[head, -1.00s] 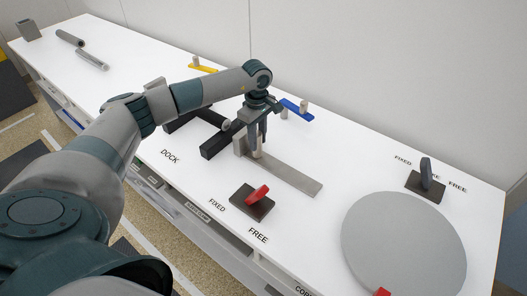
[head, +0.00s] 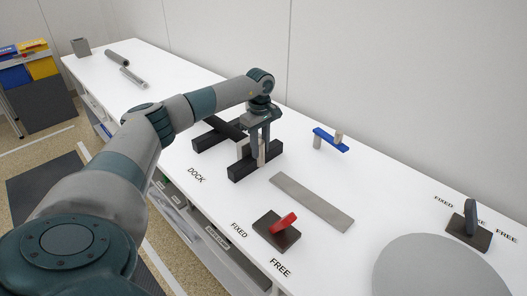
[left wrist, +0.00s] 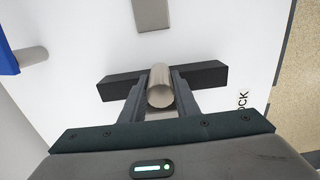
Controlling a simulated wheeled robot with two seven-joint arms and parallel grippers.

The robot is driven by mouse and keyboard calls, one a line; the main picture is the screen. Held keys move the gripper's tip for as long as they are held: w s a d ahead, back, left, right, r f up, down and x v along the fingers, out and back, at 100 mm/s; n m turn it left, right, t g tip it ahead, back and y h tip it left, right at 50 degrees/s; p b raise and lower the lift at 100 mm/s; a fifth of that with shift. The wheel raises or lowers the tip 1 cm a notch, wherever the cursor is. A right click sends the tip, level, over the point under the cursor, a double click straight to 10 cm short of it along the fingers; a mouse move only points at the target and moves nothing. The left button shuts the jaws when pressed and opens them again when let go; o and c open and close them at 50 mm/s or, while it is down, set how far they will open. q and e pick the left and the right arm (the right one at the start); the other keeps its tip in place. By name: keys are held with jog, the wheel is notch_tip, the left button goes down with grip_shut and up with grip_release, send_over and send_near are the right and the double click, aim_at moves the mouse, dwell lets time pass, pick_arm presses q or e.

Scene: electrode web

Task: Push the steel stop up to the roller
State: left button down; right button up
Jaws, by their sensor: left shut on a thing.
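My left gripper (head: 259,158) is shut on a pale steel-coloured round post (left wrist: 160,88), seen nearly end-on in the left wrist view. The post stands at a black dock block (head: 240,172), which shows on both sides of it in the wrist view (left wrist: 208,76). The fingers hide the post's lower part, so I cannot tell whether it touches the block or is part of a larger stop. A flat steel bar (head: 312,202) lies on the bench to the right, apart from the block. I cannot single out the roller near the gripper. My right gripper is out of view.
A red lever (head: 284,222) on a dark base is in front. A grey disc (head: 440,268) and a dark lever (head: 470,218) are at right. Two grey cylinders (head: 117,59) (head: 133,78) lie far left.

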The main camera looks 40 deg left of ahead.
pick_arm(q)
jog(key=shift+a+r, duration=0.1)
jog(key=shift+a, duration=0.15)
jog(key=c, duration=1.4)
grip_release()
jog(key=shift+o, duration=0.2)
jog(key=shift+r, duration=0.7)
notch_tip(320, 180, up, 16)
jog(key=b, duration=0.2)
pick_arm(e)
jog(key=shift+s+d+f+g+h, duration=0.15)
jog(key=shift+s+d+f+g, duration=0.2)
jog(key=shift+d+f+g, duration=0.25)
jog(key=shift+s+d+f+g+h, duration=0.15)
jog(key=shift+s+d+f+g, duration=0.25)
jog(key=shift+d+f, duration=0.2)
pick_arm(q)
jog(key=shift+f, duration=0.1)
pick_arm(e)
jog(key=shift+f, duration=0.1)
